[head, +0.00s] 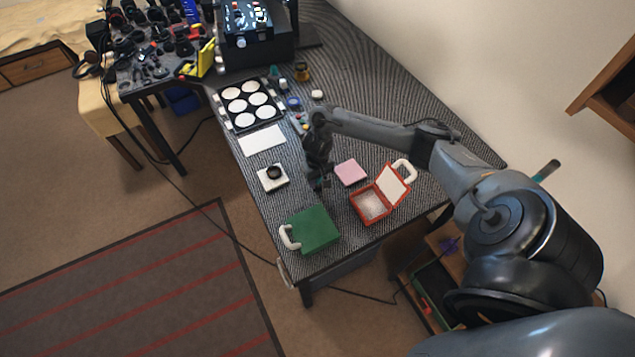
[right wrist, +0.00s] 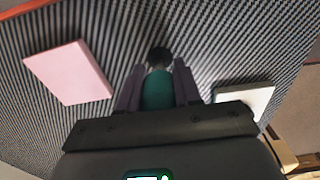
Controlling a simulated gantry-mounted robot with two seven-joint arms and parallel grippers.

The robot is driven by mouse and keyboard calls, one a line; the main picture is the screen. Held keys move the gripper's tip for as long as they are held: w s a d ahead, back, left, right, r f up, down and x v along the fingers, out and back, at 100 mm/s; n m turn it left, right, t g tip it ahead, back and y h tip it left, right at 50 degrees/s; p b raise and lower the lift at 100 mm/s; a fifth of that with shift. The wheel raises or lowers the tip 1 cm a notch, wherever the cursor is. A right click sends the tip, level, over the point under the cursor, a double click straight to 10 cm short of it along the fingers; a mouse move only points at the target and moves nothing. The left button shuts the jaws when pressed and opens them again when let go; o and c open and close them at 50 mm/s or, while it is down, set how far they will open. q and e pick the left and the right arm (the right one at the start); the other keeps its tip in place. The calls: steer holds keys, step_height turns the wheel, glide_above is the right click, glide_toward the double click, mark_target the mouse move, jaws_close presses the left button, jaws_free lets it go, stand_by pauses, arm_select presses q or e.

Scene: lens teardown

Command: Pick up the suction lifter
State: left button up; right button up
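The suction lifter (right wrist: 158,90), a teal bulb with a dark round cup at its far end, sits between the two fingers of my right gripper (right wrist: 158,85) in the right wrist view. The fingers lie close against both sides of the bulb and look shut on it. In the head view my right gripper (head: 320,182) points down over the middle of the striped table, and the lifter is mostly hidden there. I cannot tell whether the cup touches the table. My left gripper is not in view.
Around the gripper are a pink pad (head: 351,173), a white pad (head: 264,183) with a dark ring, an open red case (head: 372,206) and a green case (head: 314,230). A black tray (head: 236,121) with white discs and a white sheet (head: 262,140) lie farther back.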

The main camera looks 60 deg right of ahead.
steer(key=c, duration=0.4)
steer(key=shift+o, duration=0.2)
